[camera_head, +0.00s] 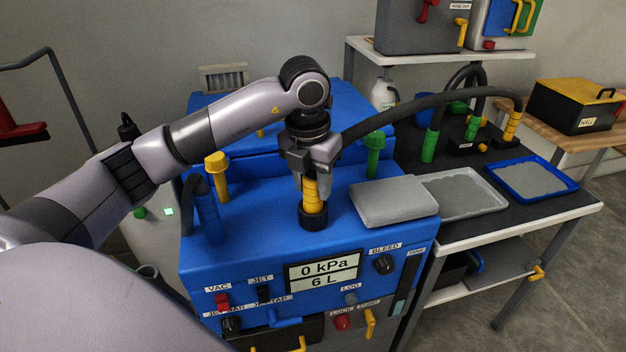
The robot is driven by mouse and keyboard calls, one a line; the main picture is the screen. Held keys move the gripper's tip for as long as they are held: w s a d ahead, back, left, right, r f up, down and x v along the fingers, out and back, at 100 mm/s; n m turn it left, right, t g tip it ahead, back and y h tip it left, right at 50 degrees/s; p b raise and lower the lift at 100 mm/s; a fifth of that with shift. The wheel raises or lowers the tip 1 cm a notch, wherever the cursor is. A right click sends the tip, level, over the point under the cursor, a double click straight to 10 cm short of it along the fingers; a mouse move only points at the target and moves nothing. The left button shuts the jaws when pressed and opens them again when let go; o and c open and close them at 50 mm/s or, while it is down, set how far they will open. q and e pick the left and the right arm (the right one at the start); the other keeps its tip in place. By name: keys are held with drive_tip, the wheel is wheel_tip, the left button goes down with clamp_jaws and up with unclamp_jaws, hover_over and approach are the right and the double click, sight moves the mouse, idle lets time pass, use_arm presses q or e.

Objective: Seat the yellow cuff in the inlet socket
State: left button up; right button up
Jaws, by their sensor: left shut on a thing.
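My left gripper (311,178) points straight down over the blue machine (260,205) and is shut on the yellow cuff (312,197). The cuff is ribbed and upright, and its upper part is hidden between the fingers. Its lower end meets the black inlet socket (313,219) on the machine's top. The cuff lines up with the socket, but I cannot tell how deep it sits. A dark hose (420,100) leads from behind my gripper to the right, to another yellow ribbed piece (511,124). My right gripper is not in view.
A grey box (394,201) lies right of the socket. A yellow post (217,177), a blue post (206,214) and a green fitting (375,153) stand around it. The machine's front display (324,270) reads 0 kPa and 6 L. A bench with trays (533,180) is at right.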

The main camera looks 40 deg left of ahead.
use_arm(q)
drive_tip(key=shift+f, duration=0.15)
drive_tip(key=o, duration=1.1)
drive_tip(key=shift+c, duration=0.2)
